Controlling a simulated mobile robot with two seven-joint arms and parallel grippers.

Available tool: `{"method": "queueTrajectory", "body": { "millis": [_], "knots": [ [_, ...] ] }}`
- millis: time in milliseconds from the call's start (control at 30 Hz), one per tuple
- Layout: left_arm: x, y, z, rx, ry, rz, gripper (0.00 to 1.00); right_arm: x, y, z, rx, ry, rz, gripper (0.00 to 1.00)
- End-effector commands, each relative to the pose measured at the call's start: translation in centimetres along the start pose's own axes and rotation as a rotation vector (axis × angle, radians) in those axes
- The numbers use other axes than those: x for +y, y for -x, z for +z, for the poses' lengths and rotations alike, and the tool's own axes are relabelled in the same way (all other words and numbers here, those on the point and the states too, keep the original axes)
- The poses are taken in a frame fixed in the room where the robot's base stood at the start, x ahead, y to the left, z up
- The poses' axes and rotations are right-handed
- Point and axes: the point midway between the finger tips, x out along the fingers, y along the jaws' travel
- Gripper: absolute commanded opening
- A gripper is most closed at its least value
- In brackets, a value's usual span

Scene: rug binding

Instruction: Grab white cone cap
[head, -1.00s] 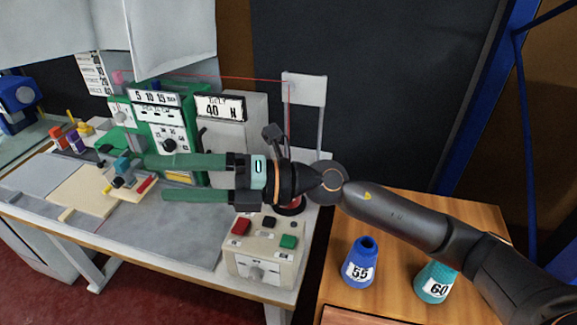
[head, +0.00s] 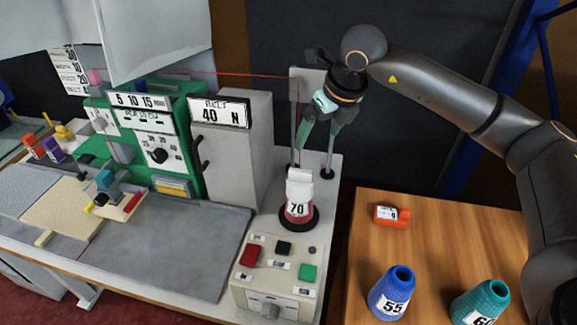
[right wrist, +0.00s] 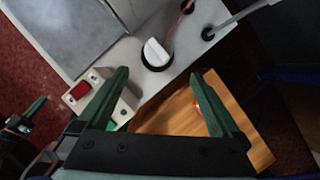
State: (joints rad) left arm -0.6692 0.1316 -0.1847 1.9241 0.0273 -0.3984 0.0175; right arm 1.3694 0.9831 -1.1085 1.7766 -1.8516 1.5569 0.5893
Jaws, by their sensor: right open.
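The white cone cap (head: 299,186) sits on top of a red cone (head: 298,208) labelled 70, on a round black base at the right end of the machine table. It also shows in the right wrist view (right wrist: 155,52), beyond the fingertips. My right gripper (head: 316,146) is above the cap in the head view, its green fingers pointing down. It is open and empty, and apart from the cap. In the right wrist view, the fingers (right wrist: 160,76) are spread wide. A dark part with a green finger at that view's left edge looks like my left gripper (right wrist: 30,116); its opening is unclear.
A control box (head: 275,277) with red, black and green buttons stands in front of the cone. A grey cabinet (head: 231,150) is left of it. A red thread and thin posts stand behind. A wooden table (head: 440,244) holds blue (head: 391,294) and teal (head: 480,303) cones.

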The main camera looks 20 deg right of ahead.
Motion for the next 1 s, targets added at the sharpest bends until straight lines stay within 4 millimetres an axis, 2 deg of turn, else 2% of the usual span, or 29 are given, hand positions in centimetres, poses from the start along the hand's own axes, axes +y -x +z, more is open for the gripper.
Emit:
{"method": "queueTrajectory", "body": {
  "millis": [33,100,233,400,567,800,1000],
  "knots": [
    [-0.1,-1.8,1.9,-0.004,0.0,0.001,0.0,0.0,-2.5,-1.1,0.002,0.001,0.001,1.0],
    [-0.1,-2.8,2.9,-0.009,-0.001,0.003,0.0,0.1,-3.7,-1.6,0.002,0.001,0.002,1.0],
    [0.1,-4.2,4.2,-0.01,-0.002,0.009,0.0,0.1,-5.5,-2.3,0.001,0.002,0.003,1.0],
    [0.8,-4.6,5.9,-0.029,0.001,0.023,0.0,0.1,-6.7,-2.8,0.001,0.002,0.004,1.0],
    [0.9,-4.4,5.5,-0.022,0.001,0.026,0.0,0.1,-8.3,-2.8,0.005,0.001,0.004,1.0],
    [0.7,-4.2,4.9,-0.012,0.001,0.021,0.0,0.2,-12.5,-2.7,0.004,0.001,0.004,1.0],
    [0.2,-4.2,4.9,-0.012,0.0,0.012,0.0,0.2,-14.0,-2.7,0.003,0.002,0.004,1.0]
  ]
}}
